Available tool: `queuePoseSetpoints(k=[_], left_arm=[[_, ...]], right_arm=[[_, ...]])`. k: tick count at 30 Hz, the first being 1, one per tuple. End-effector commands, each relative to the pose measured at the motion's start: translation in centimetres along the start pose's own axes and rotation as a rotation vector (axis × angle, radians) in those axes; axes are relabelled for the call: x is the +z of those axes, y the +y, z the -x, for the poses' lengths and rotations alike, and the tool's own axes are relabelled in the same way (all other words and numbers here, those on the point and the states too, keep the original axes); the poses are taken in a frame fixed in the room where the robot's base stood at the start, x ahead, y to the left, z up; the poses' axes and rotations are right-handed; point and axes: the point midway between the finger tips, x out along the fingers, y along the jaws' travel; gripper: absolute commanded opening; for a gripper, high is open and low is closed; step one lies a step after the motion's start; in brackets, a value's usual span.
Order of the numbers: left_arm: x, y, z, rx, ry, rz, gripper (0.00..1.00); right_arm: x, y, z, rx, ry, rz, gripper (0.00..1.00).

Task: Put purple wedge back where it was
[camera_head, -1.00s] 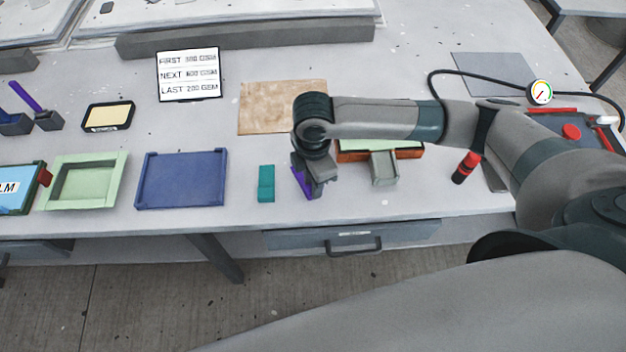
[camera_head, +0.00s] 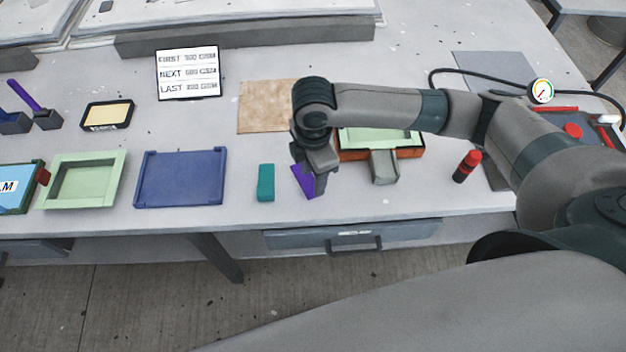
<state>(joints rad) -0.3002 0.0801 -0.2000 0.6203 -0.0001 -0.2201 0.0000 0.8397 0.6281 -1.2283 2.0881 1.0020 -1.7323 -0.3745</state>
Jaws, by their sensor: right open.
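The purple wedge (camera_head: 302,181) is on the table near its front edge, just right of a teal block (camera_head: 266,183). My right gripper (camera_head: 317,188) points down beside the wedge, at its right side, and partly hides it. The gripper is open; its fingers are small here, and I cannot tell whether they touch the wedge. My left gripper is out of view.
A blue tray (camera_head: 140,196) and a green tray (camera_head: 116,180) lie to the left. An orange-framed mould (camera_head: 347,156) with a grey piece (camera_head: 384,168) stands right of the gripper. A red-capped cylinder (camera_head: 466,166) stands further right. A sign (camera_head: 188,73) stands behind.

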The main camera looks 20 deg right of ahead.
Motion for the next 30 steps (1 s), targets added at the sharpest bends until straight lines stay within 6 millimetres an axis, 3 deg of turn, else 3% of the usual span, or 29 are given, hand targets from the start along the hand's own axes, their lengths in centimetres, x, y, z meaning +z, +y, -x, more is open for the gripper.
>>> queuePoseSetpoints(k=[9,15,30], left_arm=[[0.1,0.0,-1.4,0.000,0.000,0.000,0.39],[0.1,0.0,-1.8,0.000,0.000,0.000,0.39],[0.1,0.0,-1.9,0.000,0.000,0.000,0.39]], right_arm=[[-0.1,0.2,5.6,0.005,0.001,0.000,0.42],[-0.1,0.1,8.2,0.003,0.001,0.000,0.42],[0.0,0.0,9.3,0.000,0.000,0.000,0.42]])
